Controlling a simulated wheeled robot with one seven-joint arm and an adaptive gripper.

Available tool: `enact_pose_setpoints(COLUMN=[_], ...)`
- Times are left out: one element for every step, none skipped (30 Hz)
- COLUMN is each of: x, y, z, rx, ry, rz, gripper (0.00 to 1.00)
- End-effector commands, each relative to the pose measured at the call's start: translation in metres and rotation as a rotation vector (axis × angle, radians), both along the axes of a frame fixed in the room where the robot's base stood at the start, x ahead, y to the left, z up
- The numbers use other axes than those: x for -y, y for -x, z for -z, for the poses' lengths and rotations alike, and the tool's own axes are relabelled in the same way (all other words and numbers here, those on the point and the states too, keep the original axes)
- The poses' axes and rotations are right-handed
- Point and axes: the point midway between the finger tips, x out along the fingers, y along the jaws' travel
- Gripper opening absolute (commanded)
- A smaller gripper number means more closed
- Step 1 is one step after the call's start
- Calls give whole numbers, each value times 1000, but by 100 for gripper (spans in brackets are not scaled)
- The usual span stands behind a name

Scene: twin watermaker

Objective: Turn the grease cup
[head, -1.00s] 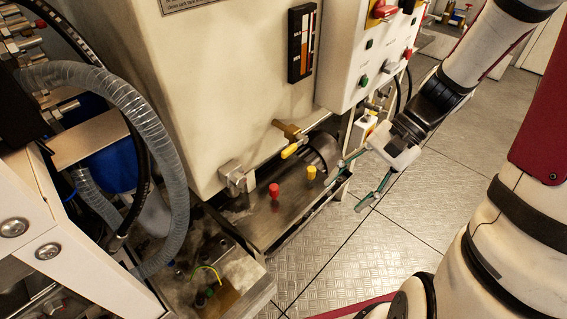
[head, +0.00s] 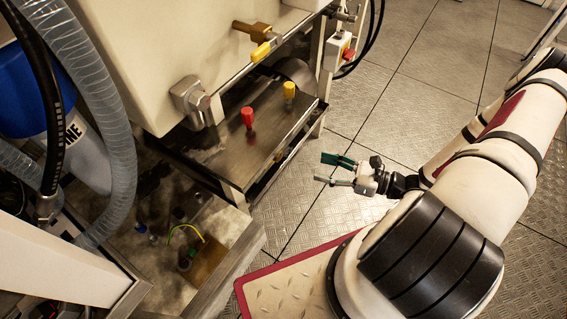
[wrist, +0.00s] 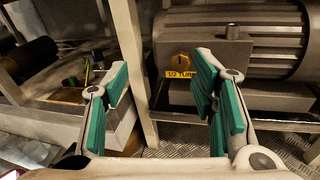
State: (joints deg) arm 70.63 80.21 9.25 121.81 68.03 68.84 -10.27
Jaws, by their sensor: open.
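The grease cup (wrist: 180,60) shows in the wrist view as a small orange-brown knob on the grey end of a motor-like housing. A yellow "1/2 TURN" label (wrist: 181,74) sits just below it. My gripper (wrist: 161,82) is open and empty, with its green-padded fingers apart. The cup lies ahead of it, between the fingers but nearer the right one in the picture, and apart from both. In the head view my gripper (head: 328,170) hangs over the floor, right of the steel shelf. I cannot make out the cup in the head view.
The steel shelf (head: 225,160) carries a red-topped knob (head: 248,117) and a yellow-topped knob (head: 289,90). A pale frame post (wrist: 132,65) stands left of the housing in the wrist view. The plate floor (head: 400,110) right of the machine is clear.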

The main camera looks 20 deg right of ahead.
Motion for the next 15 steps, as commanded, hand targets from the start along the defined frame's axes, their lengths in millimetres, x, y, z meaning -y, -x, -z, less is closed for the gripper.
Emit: enact_pose_setpoints(x=[-1,0,0,0,0,-1,0,-1,-1,-1,-1,-2,-2,-4,-6], y=[0,0,0,0,0,-1,-1,-1,-1,-1,-1,-2,-4,-5,-8], z=[20,28,36,42,47,53,56,59,62,63,64,65,65,65,65], rx=[-14,-20,-28,-33,-38,-43,-46,-49,-51,-53,-54,-55,-55,-55,-55], ry=[-43,-61,-84,-99,-111,-126,-135,-143,-150,-154,-157,-160,-161,-161,-161], rz=[52,80,112,133,150,172,186,196,206,212,217,220,221,221,220], gripper=[52,52,52,52,52,52,52,52,52,52,52,52,52,52,52])
